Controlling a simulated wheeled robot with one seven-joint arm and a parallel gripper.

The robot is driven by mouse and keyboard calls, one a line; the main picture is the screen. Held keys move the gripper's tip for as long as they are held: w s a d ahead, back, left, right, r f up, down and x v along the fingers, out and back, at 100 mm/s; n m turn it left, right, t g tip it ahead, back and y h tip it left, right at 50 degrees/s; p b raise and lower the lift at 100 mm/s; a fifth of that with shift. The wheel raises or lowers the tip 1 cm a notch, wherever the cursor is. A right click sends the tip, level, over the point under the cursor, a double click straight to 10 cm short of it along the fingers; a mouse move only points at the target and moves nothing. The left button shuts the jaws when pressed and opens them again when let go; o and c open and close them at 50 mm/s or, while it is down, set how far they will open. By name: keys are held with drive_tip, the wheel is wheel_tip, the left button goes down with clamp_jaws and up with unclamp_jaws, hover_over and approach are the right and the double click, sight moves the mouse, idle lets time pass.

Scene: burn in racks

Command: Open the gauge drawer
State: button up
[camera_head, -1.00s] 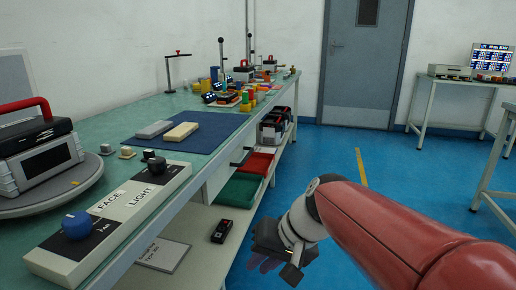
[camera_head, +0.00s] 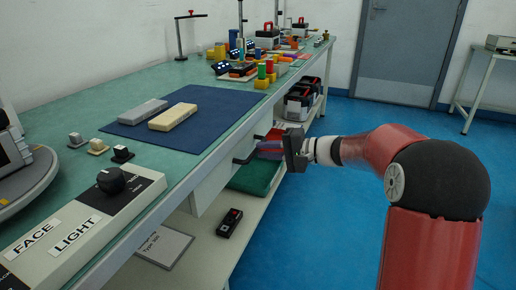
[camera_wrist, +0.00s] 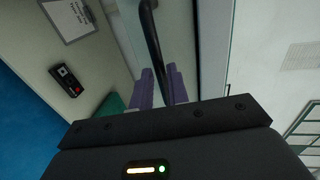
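The gauge drawer (camera_head: 211,187) is a pale front under the green bench top, and it looks closed. Its black bar handle (camera_head: 243,159) sticks out from the front. In the wrist view the handle (camera_wrist: 151,38) runs down from the top towards the space between my two purple fingers. My gripper (camera_head: 262,150) is at the handle, level with it, coming from the right. The fingers (camera_wrist: 160,85) stand apart on either side of the bar, with little room around it. Contact is unclear. Part of the handle is hidden by the fingers.
The lower shelf holds a green bin (camera_head: 256,172), a small black and red device (camera_head: 230,223) and a sheet in a frame (camera_head: 165,246). A control box (camera_head: 85,225) and blue mat (camera_head: 190,128) are on the bench top.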

sight(256, 150)
drive_tip(key=shift+x, duration=1.7)
drive_tip(key=shift+c, duration=0.4)
drive_tip(key=shift+s, duration=0.1)
clamp_jaws()
